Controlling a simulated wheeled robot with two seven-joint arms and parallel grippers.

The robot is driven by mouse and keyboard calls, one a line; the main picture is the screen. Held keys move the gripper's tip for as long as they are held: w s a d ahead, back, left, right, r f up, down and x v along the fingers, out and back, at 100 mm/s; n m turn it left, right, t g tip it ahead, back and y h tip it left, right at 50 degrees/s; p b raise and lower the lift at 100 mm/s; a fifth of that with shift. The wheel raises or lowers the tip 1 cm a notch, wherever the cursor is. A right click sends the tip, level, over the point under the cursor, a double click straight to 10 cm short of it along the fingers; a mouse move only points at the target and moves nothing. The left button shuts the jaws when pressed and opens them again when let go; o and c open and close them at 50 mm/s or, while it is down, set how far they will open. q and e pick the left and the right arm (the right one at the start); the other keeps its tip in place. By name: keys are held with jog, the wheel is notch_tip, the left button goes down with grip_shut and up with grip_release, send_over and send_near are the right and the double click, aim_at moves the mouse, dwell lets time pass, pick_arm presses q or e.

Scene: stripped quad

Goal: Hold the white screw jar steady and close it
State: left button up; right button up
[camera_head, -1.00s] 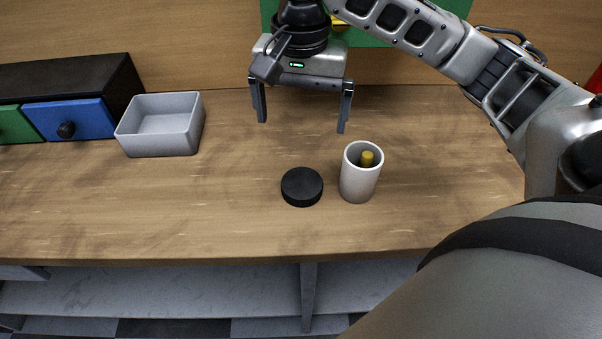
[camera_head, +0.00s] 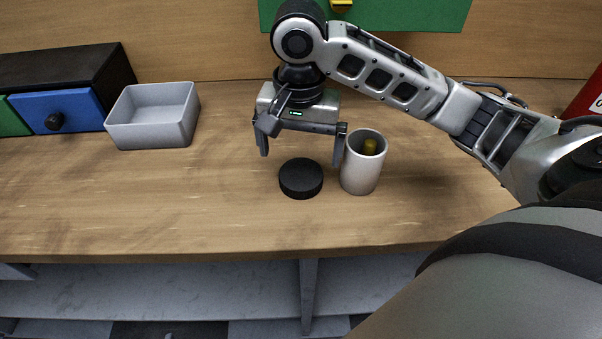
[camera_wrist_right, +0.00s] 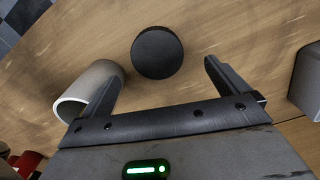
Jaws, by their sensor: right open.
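My right gripper (camera_head: 301,152) is open and empty above and behind the lid. One of its fingers overlaps the jar's edge in the head view; I cannot tell whether they touch. My left gripper is not in view.
A grey open box (camera_head: 152,135) stands at the left, beside a black cabinet with a blue drawer (camera_head: 62,110). A green panel (camera_head: 420,14) is at the back wall. A red object (camera_head: 588,98) is at the right edge. The front left table is clear.

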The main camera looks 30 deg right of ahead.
aim_at(301, 173)
jog(key=f, duration=0.4)
jog(key=shift+s+f+b, duration=0.3)
jog(key=shift+f, duration=0.1)
jog(key=c, duration=1.1)
